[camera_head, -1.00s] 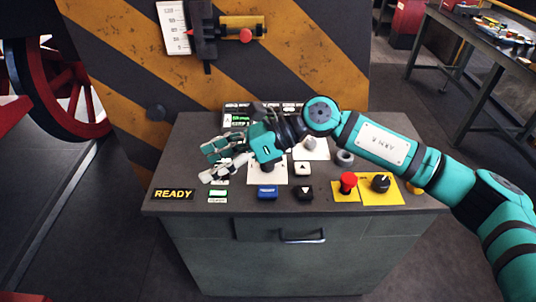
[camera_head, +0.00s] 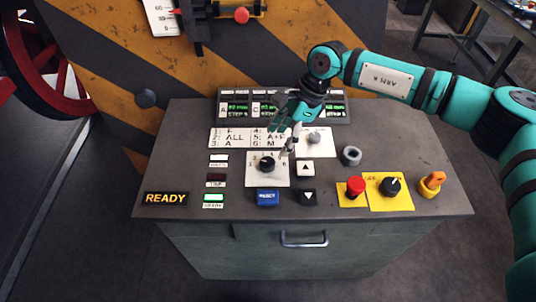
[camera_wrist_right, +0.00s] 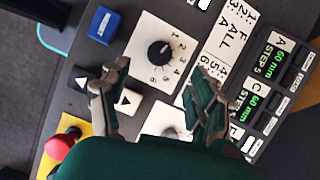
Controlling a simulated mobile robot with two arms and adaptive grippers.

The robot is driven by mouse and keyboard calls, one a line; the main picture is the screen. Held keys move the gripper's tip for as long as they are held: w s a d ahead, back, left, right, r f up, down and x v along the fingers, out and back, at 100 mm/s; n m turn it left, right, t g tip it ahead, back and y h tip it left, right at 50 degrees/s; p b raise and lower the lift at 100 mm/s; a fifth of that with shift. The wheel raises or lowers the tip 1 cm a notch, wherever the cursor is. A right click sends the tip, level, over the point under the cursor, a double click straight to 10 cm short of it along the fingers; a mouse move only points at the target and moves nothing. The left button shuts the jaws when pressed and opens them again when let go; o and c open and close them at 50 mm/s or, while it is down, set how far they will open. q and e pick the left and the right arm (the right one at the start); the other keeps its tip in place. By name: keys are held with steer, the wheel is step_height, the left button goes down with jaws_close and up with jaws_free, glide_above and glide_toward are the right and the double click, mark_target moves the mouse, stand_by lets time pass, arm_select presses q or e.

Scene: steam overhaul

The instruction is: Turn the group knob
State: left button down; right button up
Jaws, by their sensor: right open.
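The group knob (camera_head: 267,164) is a round black knob on a white plate with numbers around it, on the console's sloping top. It also shows in the right wrist view (camera_wrist_right: 160,53), with its white pointer mark near its upper edge. My right gripper (camera_head: 284,137) is open and empty, just behind and to the right of the knob in the head view, pointing down. In the wrist view its two fingers (camera_wrist_right: 156,88) stand apart, with the knob beyond the gap between them, apparently untouched. The label plate (camera_head: 240,138) lists the groups. My left gripper is out of view.
The console top (camera_head: 185,130) also carries a blue button (camera_head: 267,197), arrow buttons (camera_head: 306,167), a red button (camera_head: 356,187), a black knob on yellow (camera_head: 392,187) and an orange switch (camera_head: 432,184). A display panel (camera_head: 235,108) stands behind. A READY sign (camera_head: 166,198) glows at left.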

mark_target(267, 161)
steer(key=p+x, duration=0.1)
steer(key=x, duration=0.4)
steer(key=shift+s+a+f, duration=0.1)
steer(key=shift+a+f, duration=0.05)
steer(key=shift+f, duration=0.05)
steer(key=p+x, duration=0.1)
steer(key=x, duration=0.2)
steer(key=shift+f, duration=0.1)
steer(key=shift+a+f, duration=0.1)
steer(key=shift+f, duration=0.2)
steer(key=c, duration=1.2)
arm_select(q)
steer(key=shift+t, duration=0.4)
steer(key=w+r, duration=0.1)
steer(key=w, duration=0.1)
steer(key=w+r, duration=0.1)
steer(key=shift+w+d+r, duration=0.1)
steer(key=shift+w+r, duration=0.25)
